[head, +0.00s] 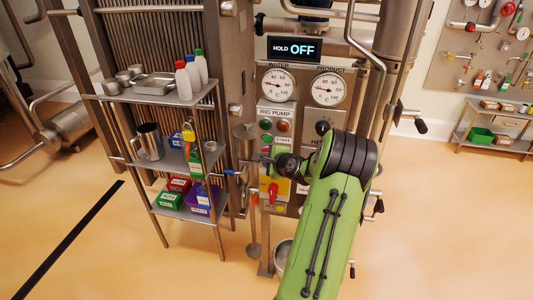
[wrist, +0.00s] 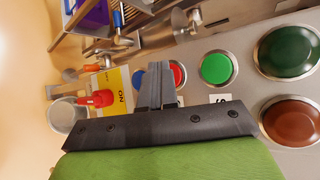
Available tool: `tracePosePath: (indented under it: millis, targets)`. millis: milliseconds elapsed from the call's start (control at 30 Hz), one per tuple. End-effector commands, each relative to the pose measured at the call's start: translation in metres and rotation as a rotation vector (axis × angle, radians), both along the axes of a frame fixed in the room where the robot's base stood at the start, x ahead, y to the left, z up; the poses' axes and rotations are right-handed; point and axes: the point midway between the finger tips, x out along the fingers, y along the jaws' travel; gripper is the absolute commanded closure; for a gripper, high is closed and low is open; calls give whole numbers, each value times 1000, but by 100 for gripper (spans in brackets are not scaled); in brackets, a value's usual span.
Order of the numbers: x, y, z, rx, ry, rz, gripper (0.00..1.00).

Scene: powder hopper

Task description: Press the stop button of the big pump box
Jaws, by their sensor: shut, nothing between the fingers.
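The pump box (head: 275,113) is a grey panel with a label that seems to read BIG PUMP, two lamps, and a green button (head: 267,138) beside a START label. In the wrist view the green button (wrist: 217,68) is in full view. The red stop button (wrist: 178,73) shows only in part, behind my gripper (wrist: 158,68). My gripper is shut and empty, its fingers in front of the panel at the red button's left edge. Contact cannot be told. In the head view my gripper (head: 264,159) and wrist hide the lower part of the box.
A yellow plate with a red switch handle (wrist: 97,98) lies close to my fingers. A dark green lamp (wrist: 288,52) and a brown lamp (wrist: 290,120) are at the right. A shelf rack (head: 160,100) with bottles and boxes stands left; gauges (head: 277,85) and a HOLD OFF display (head: 294,50) are above.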

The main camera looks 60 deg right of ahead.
Motion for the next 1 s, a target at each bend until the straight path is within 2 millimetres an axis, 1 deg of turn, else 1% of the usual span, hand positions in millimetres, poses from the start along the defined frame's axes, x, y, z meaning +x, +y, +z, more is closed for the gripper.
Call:
tracePosePath:
  millis: [167, 467, 767, 1000]
  targets:
    - [-1, 0, 0, -2, 1, -2, 100]
    - [-7, 14, 0, -2, 0, -1, 100]
    - [-7, 16, 0, -2, 0, -1, 100]
    - [-17, 37, -1, -2, 0, -1, 100]
